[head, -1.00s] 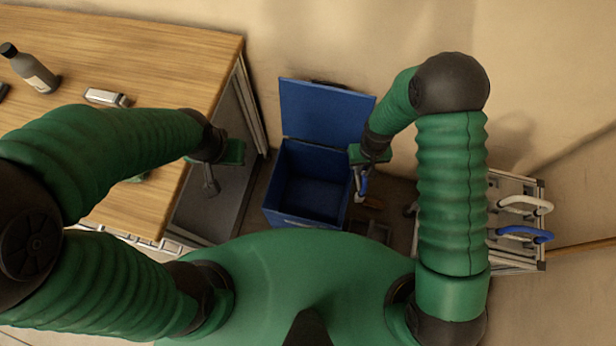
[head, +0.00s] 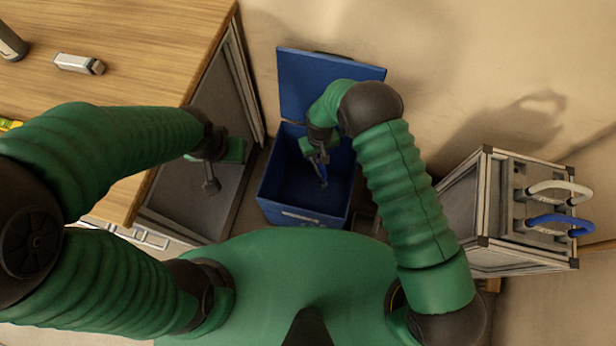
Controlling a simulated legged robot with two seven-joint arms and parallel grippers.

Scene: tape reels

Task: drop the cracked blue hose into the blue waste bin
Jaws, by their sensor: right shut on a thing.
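The blue waste bin (head: 302,216) stands on the floor ahead of me with its lid (head: 318,78) raised against the wall side. My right gripper (head: 321,170) is over the bin's opening, pointing down, and shut on a small blue piece, seemingly the cracked blue hose (head: 317,163). Most of the hose is hidden by the gripper, and I cannot see any crack. My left gripper (head: 211,186) hangs beside the table, left of the bin; its jaw opening is unclear.
A wooden table (head: 130,45) at the left carries a grey-white device (head: 78,63) and a dark bottle (head: 10,42). A framed cart (head: 478,200) at the right holds a white hose (head: 560,190) and another blue hose (head: 560,222).

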